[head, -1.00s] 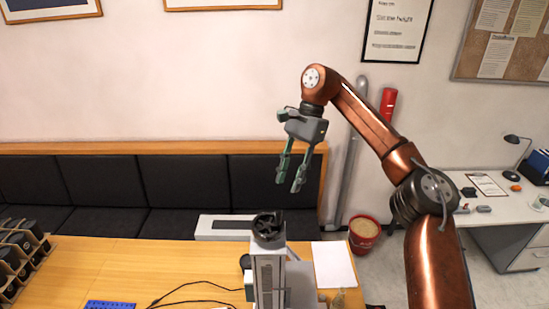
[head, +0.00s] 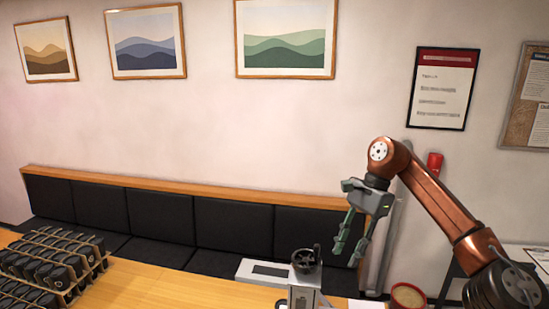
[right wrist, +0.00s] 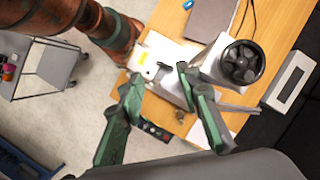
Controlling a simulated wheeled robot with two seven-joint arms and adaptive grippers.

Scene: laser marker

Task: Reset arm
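My right arm comes in from the right in the head view, bent at a raised elbow. The fingers also show in the right wrist view (right wrist: 158,88), spread apart over the table. The laser marker (head: 304,290) stands on the table with a black handwheel (head: 306,261) on top; the wheel also shows in the right wrist view (right wrist: 243,62). My left gripper is in neither view.
A wooden table (head: 160,289) spans the front. Racks of black items (head: 50,265) stand at its left. A white box (head: 262,272) lies behind the marker. A black bench (head: 165,216) runs along the wall. A grey cart (right wrist: 45,68) stands at left in the wrist view.

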